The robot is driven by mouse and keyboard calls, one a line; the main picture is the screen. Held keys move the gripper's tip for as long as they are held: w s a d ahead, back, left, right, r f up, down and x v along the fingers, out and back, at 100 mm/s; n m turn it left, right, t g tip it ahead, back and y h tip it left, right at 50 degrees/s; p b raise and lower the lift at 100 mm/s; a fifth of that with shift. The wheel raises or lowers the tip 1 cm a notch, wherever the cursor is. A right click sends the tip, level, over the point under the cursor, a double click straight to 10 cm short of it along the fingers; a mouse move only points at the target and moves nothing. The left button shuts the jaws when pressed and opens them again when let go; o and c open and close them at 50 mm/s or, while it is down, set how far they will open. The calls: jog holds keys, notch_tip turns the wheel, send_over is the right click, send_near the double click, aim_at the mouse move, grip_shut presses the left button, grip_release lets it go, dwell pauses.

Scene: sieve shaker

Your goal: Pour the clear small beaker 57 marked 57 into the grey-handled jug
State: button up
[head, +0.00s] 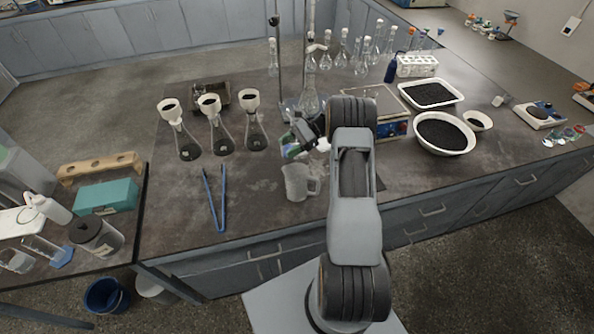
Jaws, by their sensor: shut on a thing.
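A small clear vessel (290,149) with a green patch is at the tips of my gripper (303,137). It looks like the small beaker, but I cannot read a number on it. My gripper is shut on it, and the arm hides part of that spot. The pale grey jug (296,183) stands upright on the dark bench just below it in the picture, its handle to the right. The vessel is close above or behind the jug's rim. I cannot tell its exact tilt, or whether anything flows.
Several flasks with funnels (222,137) stand to the left, and blue tongs (215,197) lie in front of them. A hot-plate-like device (393,127) and white trays of dark grains (444,150) are to the right. A stand with glassware (309,102) is behind.

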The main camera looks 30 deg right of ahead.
jog(key=shift+s+r+n+t, duration=0.3)
jog(key=shift+s+r, duration=0.05)
jog(key=shift+r, duration=0.3)
jog(key=shift+s+r+n+t, duration=0.25)
jog(key=shift+s+n+t, duration=0.35)
jog(key=shift+s+n, duration=0.25)
jog(key=b, duration=0.1)
jog(key=s+r+n+t+b, duration=0.1)
jog(key=s+n, duration=0.1)
jog(key=shift+s+a+r+t+b, duration=0.15)
jog(key=shift+s+a+t+b, duration=0.1)
jog(key=shift+t+b, duration=0.15)
jog(key=shift+s+r+n+b, duration=0.15)
jog(key=shift+n+b, duration=0.15)
jog(key=shift+n, duration=0.15)
jog(key=shift+t, duration=0.3)
jog(key=shift+f+n+t+b, duration=0.5)
jog(key=shift+n+b, duration=0.2)
jog(key=shift+b, duration=0.85)
jog(key=shift+s+r+n+t+b, duration=0.1)
jog(key=shift+r+n+t+b, duration=0.25)
jog(key=shift+n+b, duration=0.35)
jog(key=shift+s+f+n+t+b, duration=0.1)
jog(key=shift+f+n+t+b, duration=0.4)
jog(key=shift+b, duration=0.9)
dwell(0.7)
